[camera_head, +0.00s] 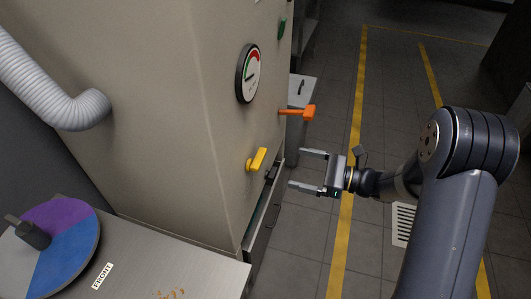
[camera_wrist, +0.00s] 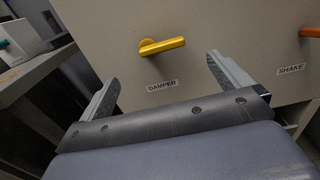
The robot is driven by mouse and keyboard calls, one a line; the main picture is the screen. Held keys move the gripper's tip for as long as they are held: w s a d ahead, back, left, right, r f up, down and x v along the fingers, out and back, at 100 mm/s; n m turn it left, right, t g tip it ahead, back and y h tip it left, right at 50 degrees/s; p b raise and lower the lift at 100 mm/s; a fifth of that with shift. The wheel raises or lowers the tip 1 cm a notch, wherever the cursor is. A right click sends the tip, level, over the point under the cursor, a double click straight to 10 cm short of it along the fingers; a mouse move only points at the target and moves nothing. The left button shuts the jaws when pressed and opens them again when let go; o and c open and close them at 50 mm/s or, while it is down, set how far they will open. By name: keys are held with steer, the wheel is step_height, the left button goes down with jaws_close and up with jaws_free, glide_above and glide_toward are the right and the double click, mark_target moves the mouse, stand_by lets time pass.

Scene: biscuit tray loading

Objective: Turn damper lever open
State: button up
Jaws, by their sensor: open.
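The yellow damper lever (camera_head: 257,159) sticks out from the front of the beige cabinet in the head view. In the wrist view the yellow lever (camera_wrist: 162,45) lies nearly level, tilted slightly up to the right, above a label (camera_wrist: 161,85) reading DAMPER. My gripper (camera_head: 304,170) is open and empty, to the right of the lever in the head view and apart from it. In the wrist view the lever shows beyond and between my open fingers (camera_wrist: 162,75).
An orange lever (camera_head: 298,112) sits farther along the cabinet (camera_head: 190,90); it shows at the right edge of the wrist view (camera_wrist: 310,32) near a SHAKE label (camera_wrist: 291,69). A round gauge (camera_head: 248,73) is above. A metal table (camera_head: 140,262) with a purple-blue disc (camera_head: 68,245) stands at left.

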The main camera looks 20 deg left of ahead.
mark_target(263, 159)
steer(key=a, duration=0.7)
steer(key=s+a, duration=0.1)
steer(key=a, duration=0.2)
steer(key=shift+a, duration=0.4)
steer(key=shift+s, duration=0.1)
steer(key=c, duration=1.4)
